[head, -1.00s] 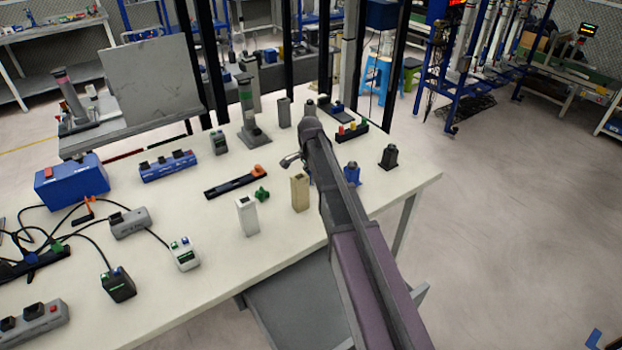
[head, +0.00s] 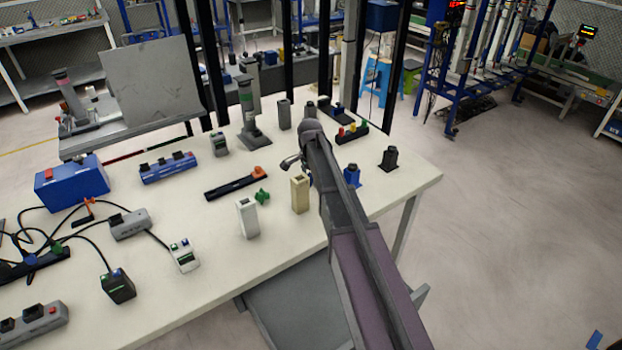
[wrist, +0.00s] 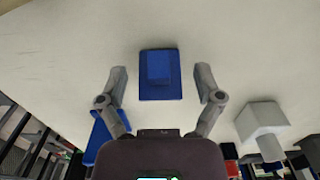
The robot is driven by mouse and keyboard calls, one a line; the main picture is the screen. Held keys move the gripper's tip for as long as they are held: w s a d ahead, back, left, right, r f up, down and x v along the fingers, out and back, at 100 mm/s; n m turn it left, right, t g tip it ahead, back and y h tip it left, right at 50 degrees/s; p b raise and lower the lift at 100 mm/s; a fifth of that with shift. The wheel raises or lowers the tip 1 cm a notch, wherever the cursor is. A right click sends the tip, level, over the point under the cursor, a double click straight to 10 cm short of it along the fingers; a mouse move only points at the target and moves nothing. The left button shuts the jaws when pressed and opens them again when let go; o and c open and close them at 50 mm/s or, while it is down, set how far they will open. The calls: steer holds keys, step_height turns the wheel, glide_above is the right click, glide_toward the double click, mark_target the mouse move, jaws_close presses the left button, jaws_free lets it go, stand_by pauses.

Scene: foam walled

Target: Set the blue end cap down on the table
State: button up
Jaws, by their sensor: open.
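The blue end cap (wrist: 160,70), a raised block on a flat rectangular base, shows in the wrist view against the pale table top. My gripper (wrist: 162,84) is open, with one finger on each side of the cap and a visible gap to both. The cap looks as if it rests on the table, but its underside is hidden. In the head view my arm covers most of the gripper and cap; only a grey finger (head: 290,162) shows left of the arm.
A second blue piece (head: 352,175) and a black piece (head: 388,159) stand right of my arm. A beige post (head: 299,194), a white post (head: 248,217) and a green knob (head: 262,197) stand to its left. The white table (head: 330,262) is bare near its front edge.

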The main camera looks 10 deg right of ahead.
mark_target(310, 177)
step_height(310, 177, up, 12)
steer(key=p, duration=1.2)
steer(key=shift+r, duration=0.1)
stand_by(0.8)
